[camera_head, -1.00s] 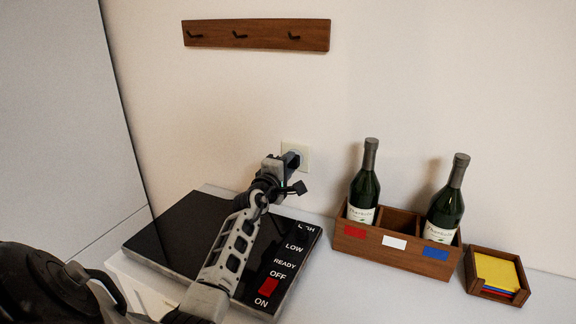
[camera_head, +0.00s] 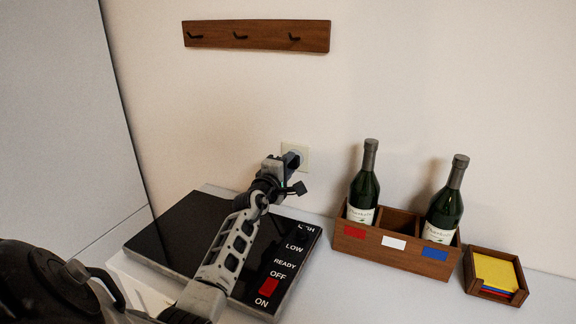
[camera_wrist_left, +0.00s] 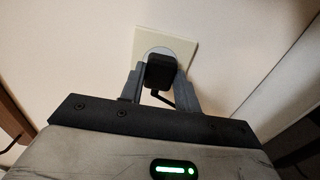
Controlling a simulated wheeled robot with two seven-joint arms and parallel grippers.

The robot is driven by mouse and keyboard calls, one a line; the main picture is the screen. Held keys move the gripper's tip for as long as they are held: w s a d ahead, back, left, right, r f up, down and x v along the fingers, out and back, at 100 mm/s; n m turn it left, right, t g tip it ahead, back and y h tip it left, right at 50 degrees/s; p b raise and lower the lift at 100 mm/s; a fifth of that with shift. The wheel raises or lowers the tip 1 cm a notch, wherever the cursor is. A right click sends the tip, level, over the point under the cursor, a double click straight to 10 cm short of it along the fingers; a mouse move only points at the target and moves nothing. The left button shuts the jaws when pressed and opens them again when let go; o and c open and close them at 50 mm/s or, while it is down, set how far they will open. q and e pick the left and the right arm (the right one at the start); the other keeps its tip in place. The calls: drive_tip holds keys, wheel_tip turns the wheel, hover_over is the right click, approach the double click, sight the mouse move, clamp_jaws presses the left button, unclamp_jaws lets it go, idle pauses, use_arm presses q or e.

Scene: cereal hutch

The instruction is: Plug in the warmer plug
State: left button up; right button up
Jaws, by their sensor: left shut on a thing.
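The black warmer plug (camera_wrist_left: 160,71) is between the two fingers of my left gripper (camera_wrist_left: 161,80) in the left wrist view. The gripper is shut on it. The plug is right in front of the round face of the cream wall socket (camera_wrist_left: 166,42); whether its pins are in is hidden. A black cord leaves the plug downward. In the head view my left gripper (camera_head: 287,160) is at the socket (camera_head: 301,152), and its body hides the plug. The black warmer (camera_head: 185,235) lies flat on the counter below, partly behind my arm. My right gripper is not in view.
A wooden box (camera_head: 392,258) with two bottles stands to the right of the warmer. A small holder (camera_head: 524,291) with coloured cards is further right. A hook rail (camera_head: 257,35) is high on the wall. The wall around the socket is clear.

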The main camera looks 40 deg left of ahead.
use_arm(q)
drive_tip(key=shift+w+a, duration=0.15)
drive_tip(key=shift+w, duration=0.3)
idle(0.3)
drive_tip(key=o, duration=1)
drive_tip(key=v, duration=1.5)
drive_tip(key=shift+s+d+b, duration=0.25)
drive_tip(key=shift+s+b, duration=0.05)
drive_tip(key=shift+s, duration=0.05)
